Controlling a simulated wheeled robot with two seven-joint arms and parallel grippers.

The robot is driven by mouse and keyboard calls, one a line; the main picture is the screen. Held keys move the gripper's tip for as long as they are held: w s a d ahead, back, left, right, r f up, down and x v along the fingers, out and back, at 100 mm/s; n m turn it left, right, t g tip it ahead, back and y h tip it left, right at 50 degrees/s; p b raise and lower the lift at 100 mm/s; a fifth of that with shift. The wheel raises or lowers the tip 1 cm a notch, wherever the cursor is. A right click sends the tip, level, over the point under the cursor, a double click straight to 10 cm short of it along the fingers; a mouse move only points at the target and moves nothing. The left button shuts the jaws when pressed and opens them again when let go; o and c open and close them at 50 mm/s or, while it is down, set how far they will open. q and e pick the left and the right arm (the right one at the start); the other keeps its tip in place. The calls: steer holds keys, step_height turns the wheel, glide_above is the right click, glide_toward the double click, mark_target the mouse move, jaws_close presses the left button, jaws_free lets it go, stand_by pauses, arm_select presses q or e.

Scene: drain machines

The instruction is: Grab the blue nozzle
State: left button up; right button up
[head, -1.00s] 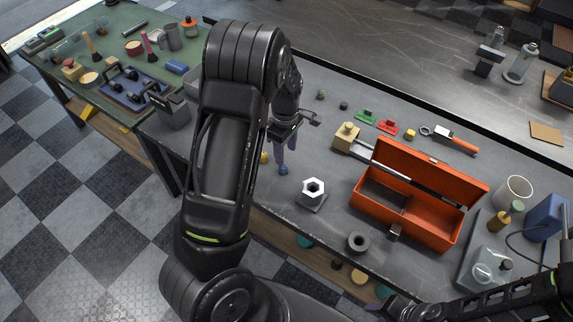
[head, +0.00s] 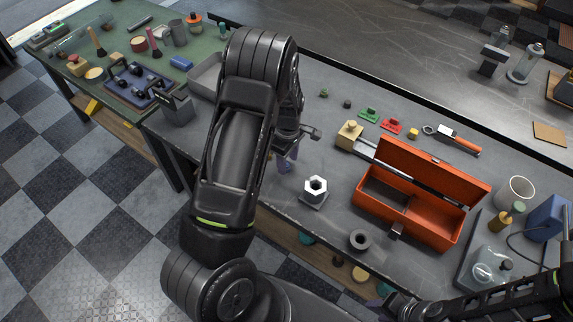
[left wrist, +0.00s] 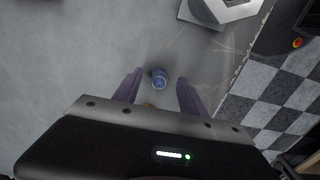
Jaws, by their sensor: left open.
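The blue nozzle (left wrist: 159,78) stands on the grey bench top in the left wrist view, seen from above. My left gripper (left wrist: 160,92) is open, with one purple finger on each side of the nozzle and a gap to each. In the head view, my left gripper (head: 286,163) is low over the bench near its front edge, and I cannot make out the nozzle behind it. My right gripper (head: 394,305) is at the bottom right by the bench's front edge; its jaws are too unclear to read.
A metal hex nut block (head: 315,188) stands right of my left gripper. An open orange toolbox (head: 440,229) and a dark ring (head: 360,240) are further right. A yellow piece (left wrist: 148,104) shows partly by the gripper's edge. The bench's front edge is close.

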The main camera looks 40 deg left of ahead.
arm_select(q)
step_height(320, 180, down, 2)
steer(key=shift+f, duration=0.1)
steer(key=shift+c, duration=0.6)
jaws_close()
stand_by(0.4)
